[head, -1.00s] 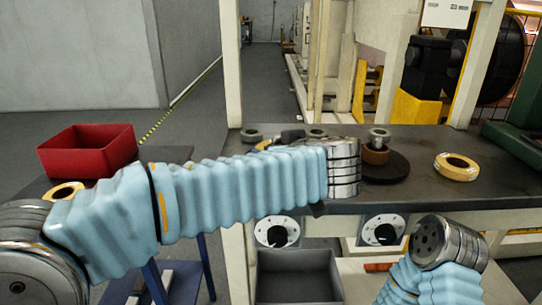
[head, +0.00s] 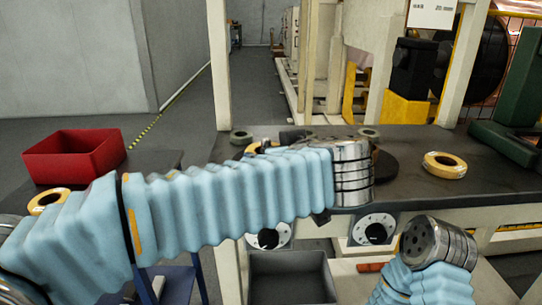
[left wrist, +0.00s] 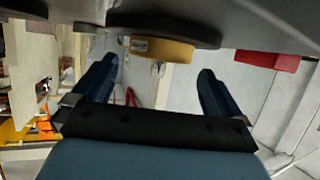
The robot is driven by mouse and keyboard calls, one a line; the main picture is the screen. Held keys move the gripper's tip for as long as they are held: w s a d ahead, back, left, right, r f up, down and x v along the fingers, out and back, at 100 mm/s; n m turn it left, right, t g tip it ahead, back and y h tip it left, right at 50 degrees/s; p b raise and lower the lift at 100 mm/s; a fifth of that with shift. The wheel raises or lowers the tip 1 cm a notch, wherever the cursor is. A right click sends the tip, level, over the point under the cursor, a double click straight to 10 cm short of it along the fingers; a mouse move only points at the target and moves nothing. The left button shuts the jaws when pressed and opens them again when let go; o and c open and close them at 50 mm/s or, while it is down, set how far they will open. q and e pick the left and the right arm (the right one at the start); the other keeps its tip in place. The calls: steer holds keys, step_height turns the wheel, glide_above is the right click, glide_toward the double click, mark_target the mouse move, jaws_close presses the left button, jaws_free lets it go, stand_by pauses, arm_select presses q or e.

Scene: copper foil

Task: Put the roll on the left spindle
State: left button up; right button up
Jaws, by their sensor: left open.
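My left gripper (left wrist: 155,85) is open and empty in the left wrist view, which is upside down. Beyond its fingers, a yellow-orange roll (left wrist: 160,47) sits against a dark disc (left wrist: 170,26), with a shiny metal tip just past it. In the head view my left arm crosses the bench and hides the spindles and my left gripper. A bit of yellow (head: 252,148) shows behind the arm, and part of a dark disc (head: 386,168) shows right of its metal cuff. I cannot tell which spindle bears the roll. My right gripper is out of view; only my right arm's end shows.
Another yellow roll (head: 444,165) lies on the bench (head: 480,190) at right. One more (head: 48,200) lies at left near a red bin (head: 75,155). A grey bin (head: 290,277) is below, under two dials. The bench around the right roll is clear.

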arm_select(q)
steer(key=v, duration=0.7)
steer(key=shift+s+d+r, duration=0.1)
steer(key=shift+s+r, duration=0.05)
steer(key=shift+s, duration=0.25)
